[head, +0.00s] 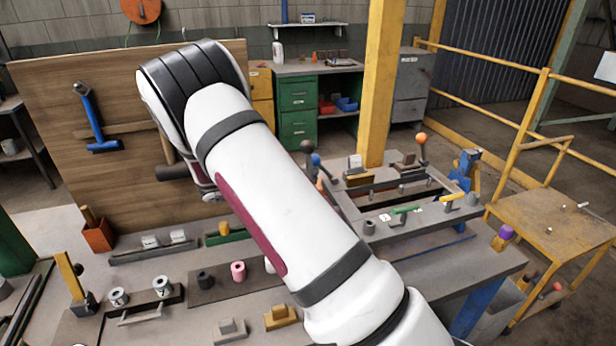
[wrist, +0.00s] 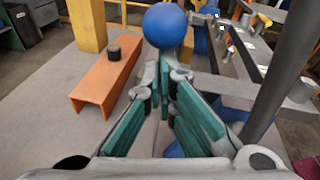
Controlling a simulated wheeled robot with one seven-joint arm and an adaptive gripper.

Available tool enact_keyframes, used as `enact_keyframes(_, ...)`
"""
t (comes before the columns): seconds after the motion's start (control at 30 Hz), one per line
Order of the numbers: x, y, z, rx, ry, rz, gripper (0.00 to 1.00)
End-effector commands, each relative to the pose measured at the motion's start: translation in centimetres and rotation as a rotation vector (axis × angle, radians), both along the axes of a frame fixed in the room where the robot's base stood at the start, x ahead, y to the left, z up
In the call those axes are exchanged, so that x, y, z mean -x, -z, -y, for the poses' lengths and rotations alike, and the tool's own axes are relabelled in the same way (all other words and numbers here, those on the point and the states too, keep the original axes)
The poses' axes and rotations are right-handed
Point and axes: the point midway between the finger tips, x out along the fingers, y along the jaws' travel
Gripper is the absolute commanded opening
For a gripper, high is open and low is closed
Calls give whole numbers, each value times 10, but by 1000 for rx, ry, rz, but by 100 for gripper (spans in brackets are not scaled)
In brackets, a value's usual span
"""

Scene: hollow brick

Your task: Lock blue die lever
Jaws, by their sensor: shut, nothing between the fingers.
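The blue ball knob (wrist: 165,25) of the die lever shows large in the wrist view, at the top middle, straight beyond my fingertips. My gripper (wrist: 166,78), with teal finger pads, is shut and empty, its tips just below the knob in the picture. I cannot tell whether they touch it. In the head view a dark blue knob (head: 316,160) shows just right of my arm, above the machine bed. My arm hides the lever's lower part there, and I cannot make out my gripper in that view.
An orange channel block (wrist: 105,78) with a dark peg lies left of my fingers. A dark post (wrist: 282,75) stands close on the right. An orange-knobbed lever (head: 421,138) stands farther right. A yellow column (head: 383,80) rises behind the bed.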

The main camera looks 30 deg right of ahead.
Motion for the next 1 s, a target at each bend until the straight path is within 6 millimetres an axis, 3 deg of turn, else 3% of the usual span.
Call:
enact_keyframes(0.63, 5, -24, 14, -296, 3, 90, 0)
enact_keyframes(1.0, 5, -29, 19, -296, 1, 86, 0)
